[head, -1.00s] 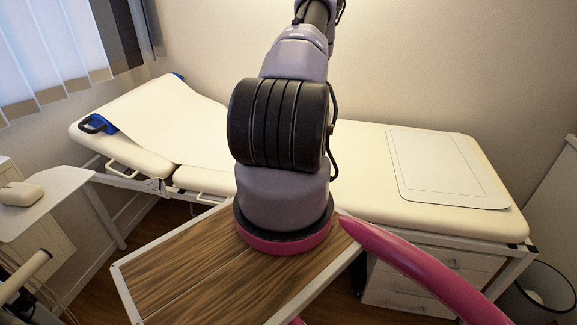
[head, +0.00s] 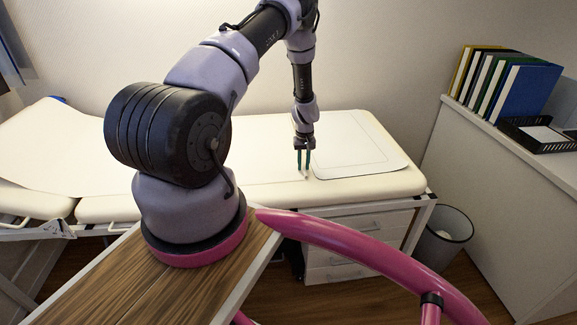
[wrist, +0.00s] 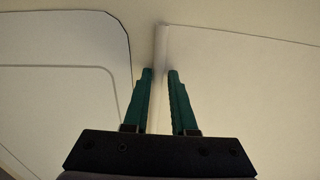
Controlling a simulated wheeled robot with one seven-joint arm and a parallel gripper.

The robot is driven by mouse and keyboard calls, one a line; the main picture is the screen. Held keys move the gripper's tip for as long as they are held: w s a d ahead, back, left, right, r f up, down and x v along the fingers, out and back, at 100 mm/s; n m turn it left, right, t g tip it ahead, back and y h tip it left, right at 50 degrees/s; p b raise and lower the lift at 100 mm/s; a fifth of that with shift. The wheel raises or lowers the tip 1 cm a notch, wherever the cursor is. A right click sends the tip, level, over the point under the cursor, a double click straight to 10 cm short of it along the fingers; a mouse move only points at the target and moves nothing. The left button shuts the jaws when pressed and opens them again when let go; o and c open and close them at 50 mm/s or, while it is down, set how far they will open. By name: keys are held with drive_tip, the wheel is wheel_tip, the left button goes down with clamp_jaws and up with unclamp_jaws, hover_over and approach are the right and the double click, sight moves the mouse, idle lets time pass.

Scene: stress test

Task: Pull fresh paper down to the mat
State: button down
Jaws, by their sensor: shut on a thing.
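A long padded couch stands against the wall. White paper (head: 75,135) lies over its left part, and it also shows in the wrist view (wrist: 235,85). The pale mat (head: 345,145), with a thin line inside its border, lies flat at the couch's right end; it is at the left in the wrist view (wrist: 60,70). My gripper (head: 304,172) points down at the mat's left side. In the wrist view its green fingers are shut on a narrow white raised edge of the paper (wrist: 160,45). The paper's edge lies beside the mat, a small gap apart.
My arm hides the couch's middle. A cream couch pad (head: 400,187) borders the mat. White drawers (head: 355,245) stand beneath, and a waste bin (head: 445,238) is at the right. A cabinet at the far right bears upright binders (head: 515,90) and a black tray (head: 540,135).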

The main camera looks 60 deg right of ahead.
drive_tip(key=shift+s+d, duration=0.5)
drive_tip(key=shift+s, duration=0.1)
drive_tip(key=c, duration=0.7)
unclamp_jaws()
drive_tip(key=shift+r, duration=0.1)
wheel_tip(320, 180, up, 11)
drive_tip(key=shift+f, duration=0.2)
